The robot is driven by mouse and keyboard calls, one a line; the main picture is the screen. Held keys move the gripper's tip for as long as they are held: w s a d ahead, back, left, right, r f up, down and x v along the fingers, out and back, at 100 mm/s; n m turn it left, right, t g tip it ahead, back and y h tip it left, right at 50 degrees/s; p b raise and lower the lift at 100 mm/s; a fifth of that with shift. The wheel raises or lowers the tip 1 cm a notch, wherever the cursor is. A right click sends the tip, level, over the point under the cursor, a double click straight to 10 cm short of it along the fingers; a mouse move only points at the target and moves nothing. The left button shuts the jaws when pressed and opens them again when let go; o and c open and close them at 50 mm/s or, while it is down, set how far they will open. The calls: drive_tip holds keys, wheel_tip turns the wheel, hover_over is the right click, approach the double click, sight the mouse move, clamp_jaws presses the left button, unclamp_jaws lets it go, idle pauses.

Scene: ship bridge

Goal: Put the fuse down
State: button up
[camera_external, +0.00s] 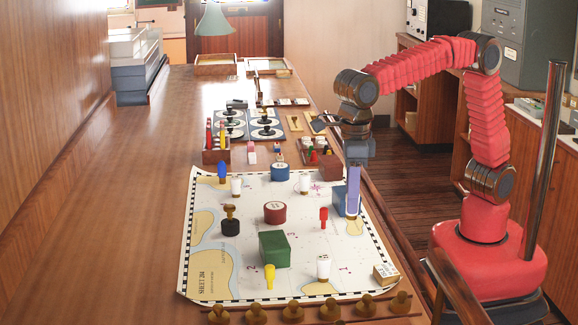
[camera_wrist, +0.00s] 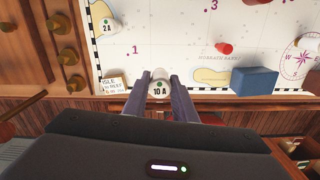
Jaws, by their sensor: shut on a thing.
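My gripper (camera_wrist: 159,92) is shut on a white fuse (camera_wrist: 159,87) marked "10 A" with a green dot, held between the two fingertips. In the outside view my gripper (camera_external: 353,205) points down at the right edge of the chart (camera_external: 290,215), in front of a blue block (camera_external: 339,202). The held fuse cannot be made out there. In the wrist view the fuse shows over the chart's border, between the blue block (camera_wrist: 254,82) and a small labelled box (camera_wrist: 113,85). Its height above the surface is unclear.
A "2 A" fuse (camera_wrist: 107,27) stands on the chart, and a red peg (camera_external: 323,217) and a green block (camera_external: 274,249) are on it too. Several brown knobs (camera_external: 293,312) line the near edge. The desk left of the chart (camera_external: 140,200) is clear.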

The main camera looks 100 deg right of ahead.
drive_tip(key=w+d+r+m, duration=0.2)
drive_tip(key=w+d+m, duration=0.2)
drive_tip(key=w+d, duration=0.4)
drive_tip(key=w+d+r+m, duration=0.2)
drive_tip(key=w+d+m, duration=0.3)
drive_tip(key=w+d, duration=0.3)
drive_tip(key=d, duration=0.4)
drive_tip(key=shift+r+m, duration=0.25)
drive_tip(key=shift+m, duration=0.05)
drive_tip(key=shift+f, duration=3.15)
drive_tip(key=shift+f, duration=0.1)
